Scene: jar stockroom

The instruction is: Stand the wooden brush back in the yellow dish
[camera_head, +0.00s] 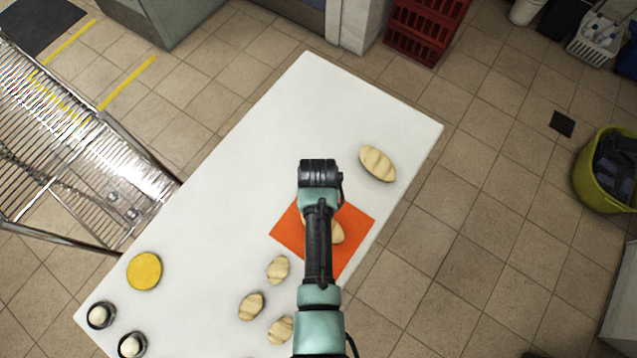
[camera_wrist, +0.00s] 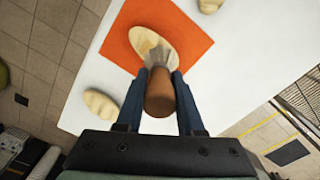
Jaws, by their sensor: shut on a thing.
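The wooden brush (camera_wrist: 161,94) shows in the wrist view as a brown rounded handle with a pale, greyish head toward the striped loaf behind it. My gripper (camera_wrist: 158,76) is shut on it, one blue finger on each side. Whether the brush head touches the loaf cannot be told. In the head view my arm hides the brush and the fingers. The yellow dish (camera_head: 144,271) is a flat round shape on the white table at lower left, with nothing visible standing in it. It is well to the left of my arm and is out of the wrist view.
The orange mat (camera_head: 288,232) lies under my arm with a striped loaf (camera_head: 337,233) on it. Several other loaves lie on the white table (camera_head: 225,190), one (camera_head: 377,163) at upper right. Two dark round pots (camera_head: 101,315) (camera_head: 132,345) stand below the dish. The table's upper left is clear.

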